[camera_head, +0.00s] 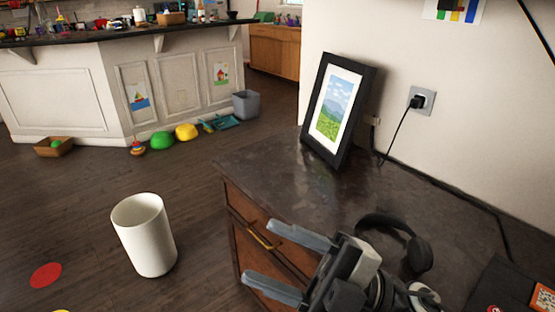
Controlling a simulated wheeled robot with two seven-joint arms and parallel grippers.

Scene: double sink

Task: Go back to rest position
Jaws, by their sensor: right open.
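My right gripper (287,262) is in the lower middle of the head view, in front of the dark cabinet. Its two grey fingers point left and are spread wide apart, with nothing between them. The cabinet's drawer front and brass handle (259,237) show behind and beside the fingers. My left gripper is not in the picture.
The dark cabinet top (285,165) holds a leaning picture frame (337,110) and black headphones (397,235). A cord runs from the wall outlet (422,100). A white bin (145,235) stands on the floor at left, near a red disc (46,275). Toys lie by the counter.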

